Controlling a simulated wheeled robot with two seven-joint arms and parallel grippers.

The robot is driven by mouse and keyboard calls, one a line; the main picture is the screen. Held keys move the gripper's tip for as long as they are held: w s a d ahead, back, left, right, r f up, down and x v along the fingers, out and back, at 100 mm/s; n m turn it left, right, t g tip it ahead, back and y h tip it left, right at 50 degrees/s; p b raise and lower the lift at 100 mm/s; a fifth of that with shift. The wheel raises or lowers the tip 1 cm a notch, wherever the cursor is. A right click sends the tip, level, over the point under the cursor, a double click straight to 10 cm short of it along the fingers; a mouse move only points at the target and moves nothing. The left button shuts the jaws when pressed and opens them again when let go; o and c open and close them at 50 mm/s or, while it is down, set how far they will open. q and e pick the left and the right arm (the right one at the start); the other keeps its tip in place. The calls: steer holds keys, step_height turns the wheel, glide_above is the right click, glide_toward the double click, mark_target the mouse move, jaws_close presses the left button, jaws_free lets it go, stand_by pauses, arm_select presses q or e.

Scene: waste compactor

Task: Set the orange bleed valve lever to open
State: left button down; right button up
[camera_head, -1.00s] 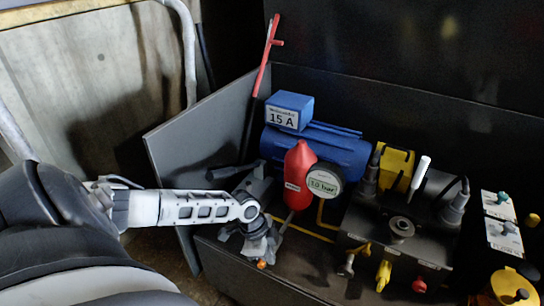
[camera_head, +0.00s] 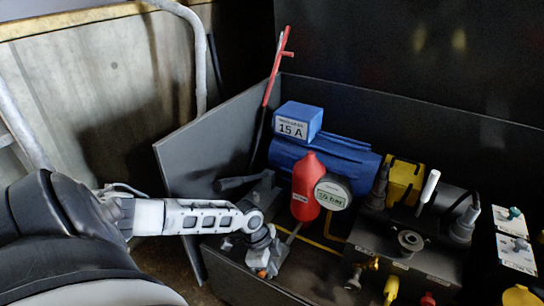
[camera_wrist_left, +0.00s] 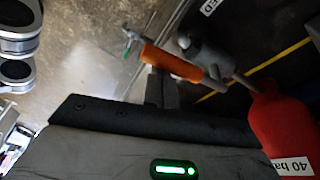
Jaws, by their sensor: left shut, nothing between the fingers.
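The orange bleed valve lever (camera_wrist_left: 172,63) lies across the upper middle of the left wrist view, joined to a grey valve body (camera_wrist_left: 203,60) on its right. In the head view only a small orange bit of the lever (camera_head: 262,274) shows under my left gripper (camera_head: 264,262). My left gripper is shut and empty, right at the lever; in the left wrist view its narrow fingers (camera_wrist_left: 161,92) sit just below the lever. I cannot tell whether they touch it. The gripper hides part of the valve in the head view. My right gripper is not in view.
A red cylinder (camera_head: 304,190) and a round gauge (camera_head: 333,192) stand right of my gripper. Behind are a blue motor (camera_head: 335,165) and a red-handled bar (camera_head: 277,70). A dark valve block (camera_head: 405,240) is further right. A grey panel (camera_head: 190,160) edges the left side.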

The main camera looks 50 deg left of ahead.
arm_select(q)
steer(key=d, duration=0.2)
steer(key=w+d+p, duration=0.1)
steer(key=d, duration=0.1)
steer(key=shift+w+f, duration=0.1)
steer(key=shift+f, duration=0.2)
steer(key=w+p+v, duration=0.1)
steer(key=v, duration=0.8)
steer(key=shift+s+a+r+p, duration=0.2)
steer(key=shift+a+r+p, duration=0.2)
steer(key=shift+a, duration=0.1)
